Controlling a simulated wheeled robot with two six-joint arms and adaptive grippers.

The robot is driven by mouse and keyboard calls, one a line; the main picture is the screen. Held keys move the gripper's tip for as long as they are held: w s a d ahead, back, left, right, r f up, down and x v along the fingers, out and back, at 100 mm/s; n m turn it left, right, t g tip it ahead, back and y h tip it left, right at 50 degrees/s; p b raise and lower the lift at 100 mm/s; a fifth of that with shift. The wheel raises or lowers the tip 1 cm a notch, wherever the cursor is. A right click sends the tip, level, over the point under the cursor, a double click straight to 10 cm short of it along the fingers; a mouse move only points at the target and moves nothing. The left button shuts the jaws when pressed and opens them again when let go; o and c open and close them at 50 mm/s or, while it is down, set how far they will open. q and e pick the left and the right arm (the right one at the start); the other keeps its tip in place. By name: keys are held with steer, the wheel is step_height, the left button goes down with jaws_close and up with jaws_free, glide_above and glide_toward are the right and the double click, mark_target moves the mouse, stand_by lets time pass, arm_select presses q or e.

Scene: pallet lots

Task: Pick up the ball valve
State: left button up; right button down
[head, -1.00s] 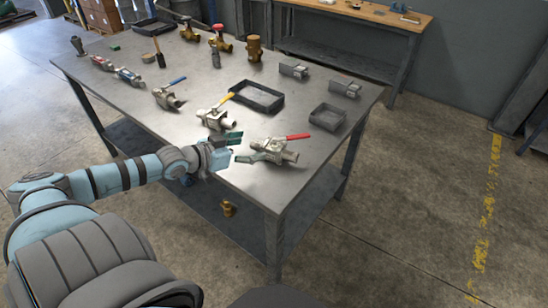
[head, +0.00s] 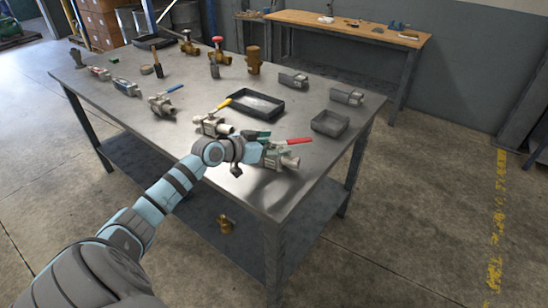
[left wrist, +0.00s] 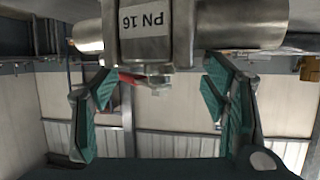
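A steel ball valve with a red lever (head: 283,157) lies near the front right edge of the metal table (head: 205,158). My left gripper (head: 262,144) is at this valve, and its wrist hides part of the body. In the left wrist view, the valve body with a "PN 16" label (left wrist: 145,34) spans the top of the picture. The green fingers of my left gripper (left wrist: 160,92) are apart there, one on each side below the body, with a gap between them. Contact cannot be told. Similar valves with a yellow lever (head: 212,124) and a blue lever (head: 163,103) lie farther left. My right gripper is not in view.
A black tray (head: 233,106) and a small grey bin (head: 330,123) stand behind the valve. Brass valves (head: 253,61) and other parts stand at the table's back. A brass fitting (head: 226,224) is on the lower shelf. A wooden bench (head: 350,32) stands behind.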

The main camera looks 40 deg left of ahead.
arm_select(q)
steer(key=c, duration=1.4)
